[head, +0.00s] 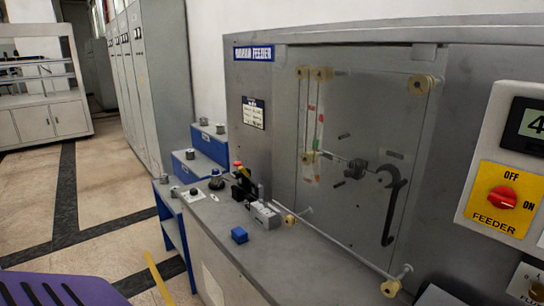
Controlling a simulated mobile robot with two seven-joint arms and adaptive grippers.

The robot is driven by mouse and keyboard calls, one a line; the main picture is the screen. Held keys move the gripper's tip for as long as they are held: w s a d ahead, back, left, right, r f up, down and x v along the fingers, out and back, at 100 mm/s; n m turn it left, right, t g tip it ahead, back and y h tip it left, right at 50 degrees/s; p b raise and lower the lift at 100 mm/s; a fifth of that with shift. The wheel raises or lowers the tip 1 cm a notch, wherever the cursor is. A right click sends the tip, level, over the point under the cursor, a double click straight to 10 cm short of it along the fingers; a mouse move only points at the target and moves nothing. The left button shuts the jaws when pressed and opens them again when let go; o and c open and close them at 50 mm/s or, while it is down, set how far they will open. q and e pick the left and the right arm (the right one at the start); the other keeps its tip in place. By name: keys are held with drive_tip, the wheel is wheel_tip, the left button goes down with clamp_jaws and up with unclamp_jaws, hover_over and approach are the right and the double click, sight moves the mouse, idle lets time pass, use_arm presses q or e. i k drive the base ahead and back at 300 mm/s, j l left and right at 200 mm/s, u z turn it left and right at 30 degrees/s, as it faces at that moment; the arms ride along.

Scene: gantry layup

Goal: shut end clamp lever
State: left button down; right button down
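A small black clamp-like mechanism (240,188) stands on the left end of the machine's grey ledge, with a red and yellow knob (238,168) above it. A light grey block (264,214) sits right beside it. A black hook-shaped arm (390,205) hangs on the feeder's clear front panel. None of these is clearly marked as the end clamp lever, and the parts are too small to tell whether a lever is open or shut. Neither of my grippers is in view.
Blue stepped boxes (196,165) with round weights stand behind. A rod crosses low before the panel. A red FEEDER switch (502,198) is at right. A purple slotted object (60,290) fills the lower left; floor is clear beyond.

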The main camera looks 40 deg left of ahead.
sight(250, 178)
drive_tip(key=j+z, duration=0.3)
drive_tip(key=j, duration=0.25)
drive_tip(key=j+z, duration=0.25)
drive_tip(key=j, duration=0.25)
drive_tip(key=k+j+z, duration=0.15)
drive_tip(key=j, duration=0.4)
drive_tip(key=j+z, duration=0.15)
drive_tip(key=j, duration=0.4)
drive_tip(key=k+j, duration=0.1)
drive_tip(key=j, duration=0.35)
drive_tip(key=k+j, duration=0.1)
drive_tip(key=j, duration=0.3)
drive_tip(key=k+j, duration=0.1)
drive_tip(key=j, duration=0.35)
drive_tip(key=k+j, duration=0.1)
drive_tip(key=j, duration=0.35)
drive_tip(key=k+j, duration=0.1)
drive_tip(key=j, duration=0.35)
drive_tip(key=i+z, duration=0.05)
